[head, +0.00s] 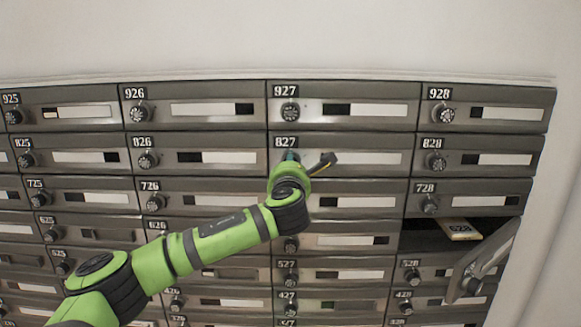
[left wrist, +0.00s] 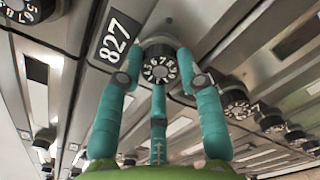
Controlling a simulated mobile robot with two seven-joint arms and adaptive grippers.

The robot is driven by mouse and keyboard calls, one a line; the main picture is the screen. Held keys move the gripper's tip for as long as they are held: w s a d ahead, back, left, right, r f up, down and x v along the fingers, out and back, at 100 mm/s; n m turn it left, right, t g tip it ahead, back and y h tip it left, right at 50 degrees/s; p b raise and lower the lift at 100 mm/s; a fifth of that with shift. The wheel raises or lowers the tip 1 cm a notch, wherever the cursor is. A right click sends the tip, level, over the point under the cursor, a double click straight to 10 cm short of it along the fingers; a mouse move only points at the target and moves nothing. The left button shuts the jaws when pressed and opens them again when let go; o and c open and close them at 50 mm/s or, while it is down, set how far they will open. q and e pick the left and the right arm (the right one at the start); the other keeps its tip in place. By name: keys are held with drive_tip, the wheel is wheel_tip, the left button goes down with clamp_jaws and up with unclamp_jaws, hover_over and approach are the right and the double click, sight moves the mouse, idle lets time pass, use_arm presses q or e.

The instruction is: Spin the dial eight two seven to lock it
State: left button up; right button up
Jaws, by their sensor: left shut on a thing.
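The box labelled 827 (head: 350,157) is in the right middle of the mailbox wall in the head view, and its door is closed. Its number plate (left wrist: 115,41) shows tilted in the left wrist view. Its round black dial with white numbers (left wrist: 160,68) sits among the teal fingers of my left gripper (left wrist: 158,75). The gripper is shut on this dial. In the head view my left gripper (head: 290,160) reaches the dial's place from below, and the wrist mostly hides the dial. My right gripper is in neither view.
Other closed boxes with dials surround it, such as 927 (head: 350,110) above and 828 (head: 480,160) to the right.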

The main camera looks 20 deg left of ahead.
use_arm(q)
drive_tip(key=shift+f, duration=0.25)
drive_tip(key=o, duration=1.1)
drive_tip(key=shift+o, duration=0.2)
drive_tip(key=shift+a, duration=0.1)
drive_tip(key=shift+r, duration=0.1)
drive_tip(key=v, duration=1.2)
